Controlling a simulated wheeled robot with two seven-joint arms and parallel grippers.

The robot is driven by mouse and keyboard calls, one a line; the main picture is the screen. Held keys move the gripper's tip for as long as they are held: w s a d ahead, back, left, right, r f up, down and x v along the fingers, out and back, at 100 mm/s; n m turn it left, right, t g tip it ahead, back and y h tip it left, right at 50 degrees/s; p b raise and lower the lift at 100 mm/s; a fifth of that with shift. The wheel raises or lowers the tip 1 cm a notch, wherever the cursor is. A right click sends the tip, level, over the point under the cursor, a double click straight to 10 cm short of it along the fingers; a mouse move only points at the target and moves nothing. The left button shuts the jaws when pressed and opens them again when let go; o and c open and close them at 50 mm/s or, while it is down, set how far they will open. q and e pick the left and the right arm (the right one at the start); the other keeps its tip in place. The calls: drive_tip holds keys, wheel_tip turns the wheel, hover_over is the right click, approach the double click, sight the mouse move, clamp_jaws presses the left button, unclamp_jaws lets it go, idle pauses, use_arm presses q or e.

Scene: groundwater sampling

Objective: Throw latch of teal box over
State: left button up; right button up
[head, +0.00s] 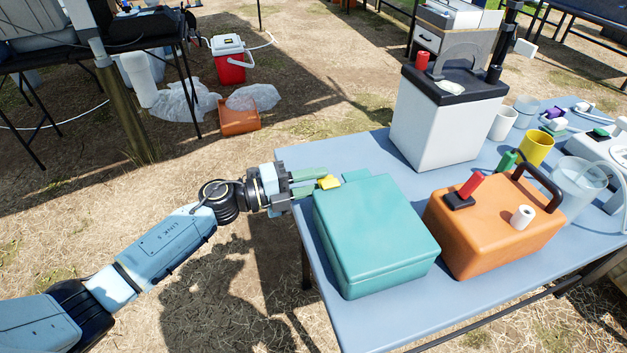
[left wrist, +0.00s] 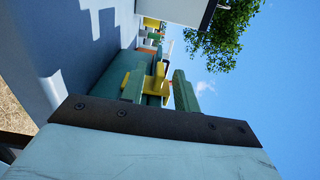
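The teal box (head: 375,235) stands closed on the blue table, near its left edge. Its yellow latch (head: 329,182) is at the box's back left corner, and it also shows in the left wrist view (left wrist: 157,82). My left gripper (head: 314,182) reaches in from the left at the latch. Its two green fingers are apart, with the yellow latch showing between and just beyond them in the left wrist view (left wrist: 160,90). Whether a finger touches the latch I cannot tell. My right gripper is not in view.
An orange box (head: 490,235) with a red lever and black handle stands right of the teal box. A white cabinet (head: 445,125) with a black top stands behind. Cups and a yellow mug (head: 536,148) are farther right. The table (head: 375,320) is bare in front.

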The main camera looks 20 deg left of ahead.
use_arm(q)
drive_tip(key=p+v, duration=0.1)
drive_tip(key=v, duration=1.2)
drive_tip(key=shift+s, duration=0.2)
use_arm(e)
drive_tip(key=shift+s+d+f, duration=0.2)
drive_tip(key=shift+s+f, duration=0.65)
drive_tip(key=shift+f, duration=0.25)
use_arm(q)
drive_tip(key=shift+a, duration=0.15)
